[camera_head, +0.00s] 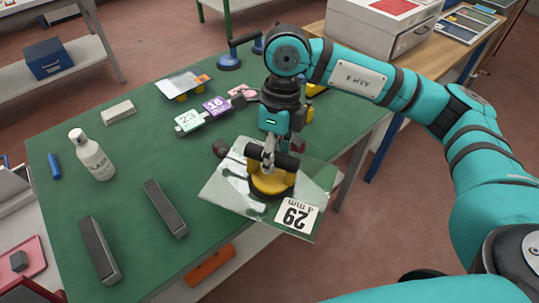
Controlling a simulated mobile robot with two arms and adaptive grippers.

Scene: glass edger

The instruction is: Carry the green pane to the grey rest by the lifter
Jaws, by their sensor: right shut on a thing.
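A clear, faintly green pane (222,190) with a "29, 4 mm" label lies under my right arm at the table's right front edge, partly beyond it. A yellow suction lifter (272,184) with a black handle sits on the pane. My right gripper (268,158) points down and is shut on this handle. I cannot tell whether the pane touches the table. Two long dark grey bars (165,207) lie on the green table to the left of the pane. A blue lifter (229,62) with a black bar stands at the far edge. My left gripper is out of view.
The green table (135,150) also holds a white bottle (92,155), a grey block (118,112), a blue marker (54,165), numbered tags (189,121) and a small pane (180,82) on yellow supports. A white box (380,30) stands on the wooden bench. The table's middle is mostly clear.

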